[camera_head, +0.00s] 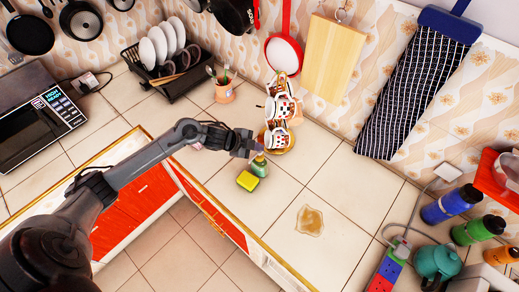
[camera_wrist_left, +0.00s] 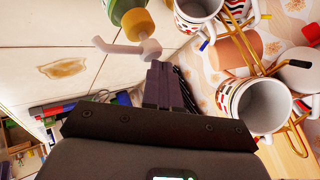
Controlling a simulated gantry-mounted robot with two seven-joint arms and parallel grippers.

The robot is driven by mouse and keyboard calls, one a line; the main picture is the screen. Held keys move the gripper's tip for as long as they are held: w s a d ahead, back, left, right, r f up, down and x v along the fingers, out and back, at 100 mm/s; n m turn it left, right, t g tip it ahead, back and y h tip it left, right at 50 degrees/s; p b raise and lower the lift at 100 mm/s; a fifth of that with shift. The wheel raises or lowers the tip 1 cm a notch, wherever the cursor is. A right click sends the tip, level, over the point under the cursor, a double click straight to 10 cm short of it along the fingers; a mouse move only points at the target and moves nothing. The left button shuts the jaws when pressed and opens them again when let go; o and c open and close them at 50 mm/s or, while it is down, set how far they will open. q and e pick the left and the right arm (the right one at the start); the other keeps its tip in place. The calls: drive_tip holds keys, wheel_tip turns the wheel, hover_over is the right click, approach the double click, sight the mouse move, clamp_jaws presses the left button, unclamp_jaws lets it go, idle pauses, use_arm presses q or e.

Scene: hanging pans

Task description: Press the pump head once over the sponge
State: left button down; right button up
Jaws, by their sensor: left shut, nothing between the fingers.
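A green pump bottle (camera_head: 260,168) stands on the tiled counter. A yellow sponge (camera_head: 248,181) lies on the counter beside its lower left. My left gripper (camera_head: 250,150) is shut and empty, close by the top of the bottle, and partly hides it in the head view. In the left wrist view, the pale pump head (camera_wrist_left: 132,47) and the orange collar of the bottle (camera_wrist_left: 139,22) show just beyond the shut fingertips (camera_wrist_left: 158,66). Whether they touch the pump head I cannot tell. The sponge does not show in the left wrist view. My right gripper is out of view.
A gold mug rack (camera_head: 287,148) with patterned mugs (camera_head: 275,138) stands just behind the bottle. A brown spill (camera_head: 310,220) lies on open counter to the right. A dish rack (camera_head: 170,84) and a pot (camera_head: 223,92) stand at the back left. Several bottles (camera_head: 450,204) are far right.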

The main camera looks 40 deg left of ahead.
use_arm(q)
drive_tip(key=shift+f, duration=0.4)
drive_tip(key=shift+r, duration=0.15)
idle(0.4)
drive_tip(key=shift+s+r+p, duration=0.1)
drive_tip(key=shift+r+p, duration=1.1)
wheel_tip(320, 180, up, 5)
drive_tip(key=p, duration=0.5)
idle(0.3)
